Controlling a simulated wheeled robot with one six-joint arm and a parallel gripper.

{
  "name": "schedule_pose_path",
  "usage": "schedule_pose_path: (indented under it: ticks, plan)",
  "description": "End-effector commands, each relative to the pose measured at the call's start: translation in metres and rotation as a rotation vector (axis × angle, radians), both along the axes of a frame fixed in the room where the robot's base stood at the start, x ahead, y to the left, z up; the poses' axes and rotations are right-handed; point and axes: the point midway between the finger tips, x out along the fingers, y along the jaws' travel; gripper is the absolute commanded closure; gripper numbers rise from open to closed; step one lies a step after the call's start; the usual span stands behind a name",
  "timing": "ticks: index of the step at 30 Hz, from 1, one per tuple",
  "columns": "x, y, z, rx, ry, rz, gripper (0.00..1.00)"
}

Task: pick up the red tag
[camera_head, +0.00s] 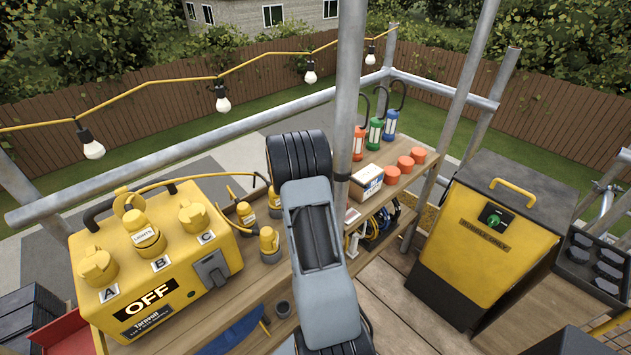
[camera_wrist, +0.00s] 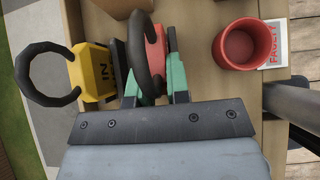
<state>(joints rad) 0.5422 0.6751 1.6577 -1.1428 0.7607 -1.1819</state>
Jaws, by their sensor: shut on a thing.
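In the wrist view the red tag (camera_wrist: 156,42) sits between the two green-and-black fingers of my gripper (camera_wrist: 147,58), which is shut on it. A dark curved shackle arcs across the front of the tag, and any lettering on it is hidden. A yellow tag (camera_wrist: 93,72) with a dark open ring lies just left of the fingers, with part of its black lettering showing. In the head view my arm blocks the sight of my gripper, and I cannot make out the red tag there.
A red cup (camera_wrist: 240,46) stands right of my gripper beside a white label (camera_wrist: 273,42). In the head view are a yellow power box (camera_head: 150,262), a wooden bench (camera_head: 262,278), a white-topped carton (camera_head: 366,182), lanterns (camera_head: 375,130), a yellow bin (camera_head: 490,235) and a grey pole (camera_head: 347,110).

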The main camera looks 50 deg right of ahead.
Motion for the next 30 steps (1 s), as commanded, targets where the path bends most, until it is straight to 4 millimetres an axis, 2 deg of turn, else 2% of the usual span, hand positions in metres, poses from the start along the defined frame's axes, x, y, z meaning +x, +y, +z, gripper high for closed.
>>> schedule_pose_path:
  ticks: [8, 21, 25, 30]
  plan:
    - [0.001, 0.000, 0.042, -0.003, -0.005, -0.001, 1.00]
    - [0.000, 0.000, 0.136, -0.002, -0.004, 0.000, 1.00]
    - [0.000, 0.000, 0.155, -0.001, -0.004, 0.000, 1.00]
    - [0.000, 0.000, 0.169, 0.000, -0.002, 0.001, 1.00]
